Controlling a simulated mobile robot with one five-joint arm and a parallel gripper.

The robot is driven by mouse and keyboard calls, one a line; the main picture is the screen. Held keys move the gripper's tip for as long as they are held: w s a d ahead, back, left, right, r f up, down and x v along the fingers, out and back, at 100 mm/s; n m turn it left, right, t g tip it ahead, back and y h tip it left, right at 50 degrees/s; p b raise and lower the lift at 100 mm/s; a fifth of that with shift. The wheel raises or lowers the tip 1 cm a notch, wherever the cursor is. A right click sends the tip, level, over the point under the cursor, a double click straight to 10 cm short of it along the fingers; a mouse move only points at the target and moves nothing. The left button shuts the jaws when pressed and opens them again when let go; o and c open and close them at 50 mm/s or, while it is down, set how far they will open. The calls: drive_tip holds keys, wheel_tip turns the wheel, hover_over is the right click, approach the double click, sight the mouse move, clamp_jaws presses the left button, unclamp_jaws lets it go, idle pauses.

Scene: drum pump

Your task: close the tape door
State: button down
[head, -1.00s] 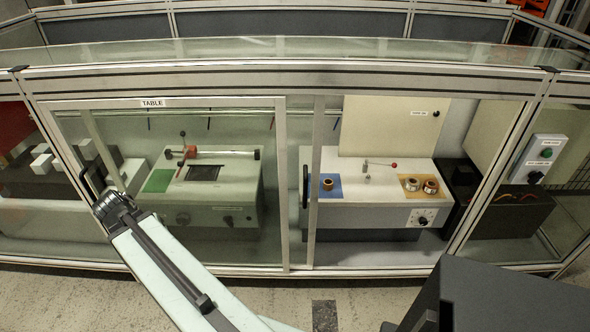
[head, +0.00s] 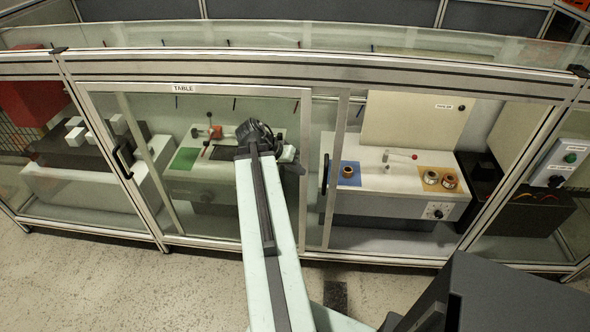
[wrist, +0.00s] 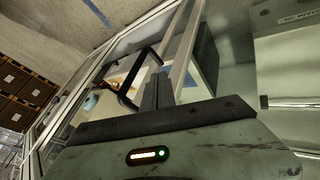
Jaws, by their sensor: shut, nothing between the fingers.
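A framed glass sliding door shows its right upright (head: 339,170) and a black bar handle (head: 325,174) in the head view. Most of its panel seems to lie behind the door labelled TABLE (head: 183,88), and I can read no tape label. My gripper (head: 292,160) is in front of the glass, left of that handle. In the wrist view my dark fingers (wrist: 158,91) are shut and empty, close beside a black handle (wrist: 140,77). I cannot tell whether they touch it.
Right of the upright the front looks open onto a white bench (head: 385,205) with a blue mat, rings and a red-tipped lever. The TABLE door has its own black handle (head: 123,160). A control box (head: 563,160) is at the far right. The floor in front is clear.

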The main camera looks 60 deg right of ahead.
drive_tip(key=s+d+f+b, duration=0.1)
drive_tip(key=s+d+f, duration=0.1)
drive_tip(key=s, duration=0.3)
drive_tip(key=shift+f, duration=0.25)
drive_tip(key=shift+s, duration=0.1)
